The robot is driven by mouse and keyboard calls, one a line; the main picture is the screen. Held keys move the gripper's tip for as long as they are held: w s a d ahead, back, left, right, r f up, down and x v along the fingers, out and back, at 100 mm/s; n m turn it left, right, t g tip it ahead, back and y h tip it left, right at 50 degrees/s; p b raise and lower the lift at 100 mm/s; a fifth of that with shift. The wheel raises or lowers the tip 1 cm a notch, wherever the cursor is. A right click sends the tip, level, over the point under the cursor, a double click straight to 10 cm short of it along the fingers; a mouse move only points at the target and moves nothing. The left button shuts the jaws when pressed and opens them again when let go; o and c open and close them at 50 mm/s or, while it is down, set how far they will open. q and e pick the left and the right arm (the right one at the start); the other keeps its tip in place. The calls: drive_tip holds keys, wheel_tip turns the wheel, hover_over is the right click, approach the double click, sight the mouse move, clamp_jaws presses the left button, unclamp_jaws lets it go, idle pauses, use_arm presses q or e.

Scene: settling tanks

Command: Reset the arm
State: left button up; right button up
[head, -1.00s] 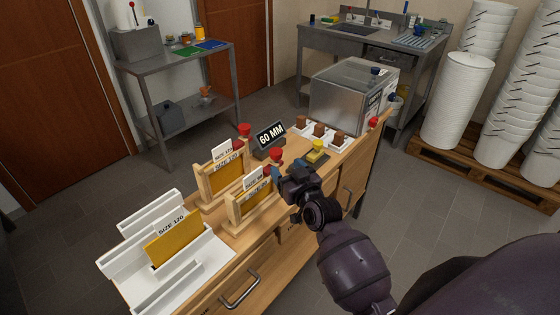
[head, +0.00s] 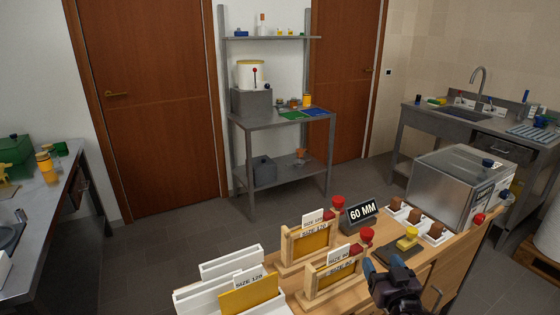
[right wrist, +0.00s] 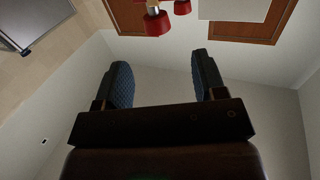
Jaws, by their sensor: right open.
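My right gripper (head: 382,268) is low in the head view, at the front edge of the wooden bench (head: 345,297). Its two blue-padded fingers are spread, and nothing shows between them in the right wrist view (right wrist: 160,82). It is just right of the front wooden frame (head: 312,283), which holds a yellow size-marked panel, and just below a red knob (head: 367,236). A red knob also shows beyond the fingers in the right wrist view (right wrist: 158,22). I cannot tell the exact gap between gripper and frame. My left gripper is not in view.
A second wooden frame (head: 284,246) and a white rack (head: 230,262) stand to the left. A black 60 MM sign (head: 362,211), a yellow-topped block (head: 407,240), brown blocks in white trays and a metal box (head: 452,187) lie behind and right. Floor beyond the bench is clear.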

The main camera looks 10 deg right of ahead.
drive_tip(key=s+a+f+g, duration=0.2)
drive_tip(key=s+f+g, duration=0.1)
drive_tip(key=s+f, duration=0.5)
drive_tip(key=s+a+f+n+g, duration=0.1)
drive_tip(key=s+a+f+g, duration=0.1)
drive_tip(key=s+f, duration=0.7)
drive_tip(key=s+g, duration=0.1)
drive_tip(key=s, duration=0.3)
drive_tip(key=shift+n, duration=0.3)
idle(0.8)
